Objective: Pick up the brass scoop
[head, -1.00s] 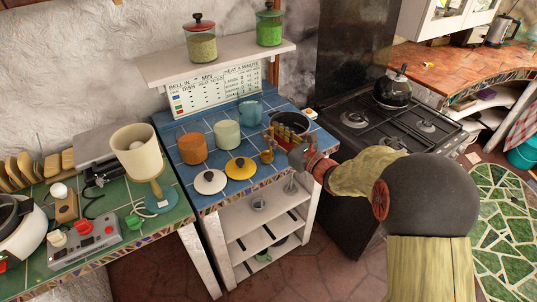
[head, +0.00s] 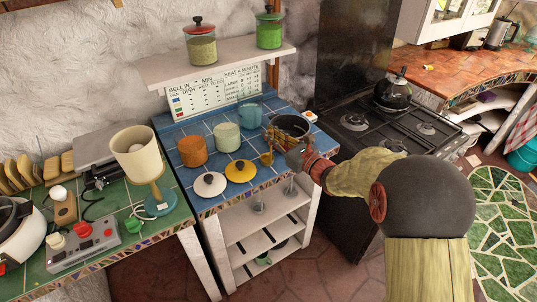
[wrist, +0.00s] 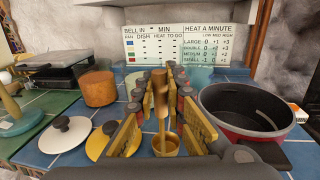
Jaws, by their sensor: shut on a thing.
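The brass scoop (wrist: 165,147) stands upright in the wrist view, its handle rising between the fingers and its small round cup below. My gripper (wrist: 161,95) is shut on its handle, with a ribbed gold finger on either side. In the head view the scoop (head: 266,158) is a small gold shape at the right side of the blue tiled counter, partly hidden by my gripper (head: 272,145). I cannot tell whether its cup touches the tiles.
A dark pot with a red base (wrist: 250,108) stands close to the right of my gripper. White (wrist: 62,134) and yellow (wrist: 100,142) lids lie to the left. Orange (head: 193,151), pale green (head: 227,137) and blue (head: 250,116) vessels stand behind. A shelf (head: 215,62) overhangs the back.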

